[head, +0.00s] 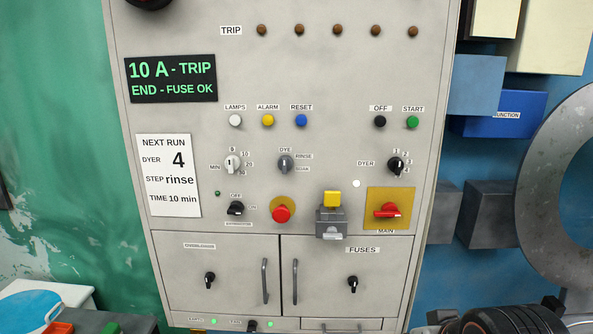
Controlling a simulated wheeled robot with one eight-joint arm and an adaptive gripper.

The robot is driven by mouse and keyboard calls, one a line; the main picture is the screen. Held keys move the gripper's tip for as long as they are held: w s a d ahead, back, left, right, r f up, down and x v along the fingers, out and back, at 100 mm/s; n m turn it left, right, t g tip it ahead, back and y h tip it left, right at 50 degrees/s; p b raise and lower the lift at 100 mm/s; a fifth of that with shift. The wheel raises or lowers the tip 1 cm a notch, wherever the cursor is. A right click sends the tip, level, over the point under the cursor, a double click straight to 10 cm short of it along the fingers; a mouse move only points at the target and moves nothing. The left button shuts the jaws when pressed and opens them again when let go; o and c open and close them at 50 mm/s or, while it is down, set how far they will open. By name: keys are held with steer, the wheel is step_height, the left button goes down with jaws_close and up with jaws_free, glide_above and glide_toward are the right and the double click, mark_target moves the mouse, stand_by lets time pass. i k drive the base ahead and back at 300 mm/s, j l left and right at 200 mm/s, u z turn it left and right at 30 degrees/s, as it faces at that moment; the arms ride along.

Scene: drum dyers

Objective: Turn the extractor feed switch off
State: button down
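The extractor feed switch (235,209) is a black rotary knob low on the left part of the grey panel. OFF is printed above it and ON to its right. A small label below it is too blurred to read surely. Its handle lies nearly sideways, apparently towards ON, though the exact pointing is hard to tell. A small dark green lamp (217,193) sits up and left of it. My gripper is not clearly visible in the head view, and nothing touches the switch.
Near the switch are a red mushroom button (281,213), a grey box with yellow top (331,215) and a red main switch (388,210). Two doors (218,275) with upright handles lie below. A dark rounded part, perhaps mine, shows at bottom right. The space before the panel looks clear.

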mark_target(236, 208)
steer(key=i+j, duration=0.15)
steer(key=j, duration=0.3)
steer(key=i+j, duration=0.15)
steer(key=j, duration=0.25)
steer(key=i+j, duration=0.1)
steer(key=j, duration=0.35)
